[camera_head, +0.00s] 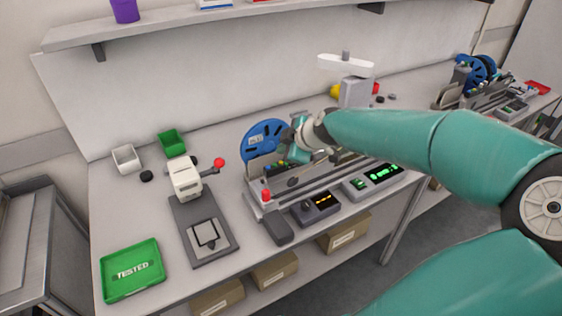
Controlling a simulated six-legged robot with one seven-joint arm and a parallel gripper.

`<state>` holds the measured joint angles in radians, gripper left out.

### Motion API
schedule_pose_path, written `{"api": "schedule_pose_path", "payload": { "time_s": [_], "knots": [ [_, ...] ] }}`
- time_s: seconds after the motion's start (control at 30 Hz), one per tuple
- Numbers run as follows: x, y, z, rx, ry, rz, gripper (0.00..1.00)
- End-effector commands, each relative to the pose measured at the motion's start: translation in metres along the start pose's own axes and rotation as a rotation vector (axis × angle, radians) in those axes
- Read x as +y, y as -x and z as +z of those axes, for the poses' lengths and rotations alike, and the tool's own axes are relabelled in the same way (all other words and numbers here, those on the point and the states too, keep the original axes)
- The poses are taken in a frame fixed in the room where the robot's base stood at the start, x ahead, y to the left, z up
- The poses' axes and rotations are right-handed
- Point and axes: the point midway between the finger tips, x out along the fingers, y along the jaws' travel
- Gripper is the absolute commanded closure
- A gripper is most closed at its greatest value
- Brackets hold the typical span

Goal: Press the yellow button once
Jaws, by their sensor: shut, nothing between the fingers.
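A round yellow piece (335,90), which looks like the yellow button, shows at the left side of a grey upright block (355,92) with a white bar on top. It is small and partly hidden, so its shape is unclear. My gripper (293,160) is at the end of my teal arm, in front of the blue reel and over the feeder trolley. It is shut and empty, small in view, and its fingertips are hard to make out. It is apart from the yellow piece, lower and to the left in the picture.
A blue reel (265,140) stands on the grey feeder (275,190), with a red knob (266,195) at its near end. Dark control boxes (316,207) sit along the front. A hand press (187,182) and green TESTED tray (132,270) are at left.

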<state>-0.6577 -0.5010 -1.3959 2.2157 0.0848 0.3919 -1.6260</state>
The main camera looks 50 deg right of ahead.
Motion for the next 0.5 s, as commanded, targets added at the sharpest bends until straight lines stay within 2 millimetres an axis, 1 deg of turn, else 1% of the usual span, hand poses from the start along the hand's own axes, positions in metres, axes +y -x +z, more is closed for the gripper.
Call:
{"api": "schedule_pose_path", "payload": {
  "time_s": [0.1, 0.2, 0.5],
  "knots": [
    [-0.0050, -0.0064, 0.0038, 0.001, 0.000, -0.002, 1.00],
    [-0.0065, -0.0084, 0.0061, 0.000, 0.000, -0.001, 1.00],
    [-0.0067, -0.0088, 0.0065, 0.000, 0.000, -0.001, 1.00]
  ]
}}
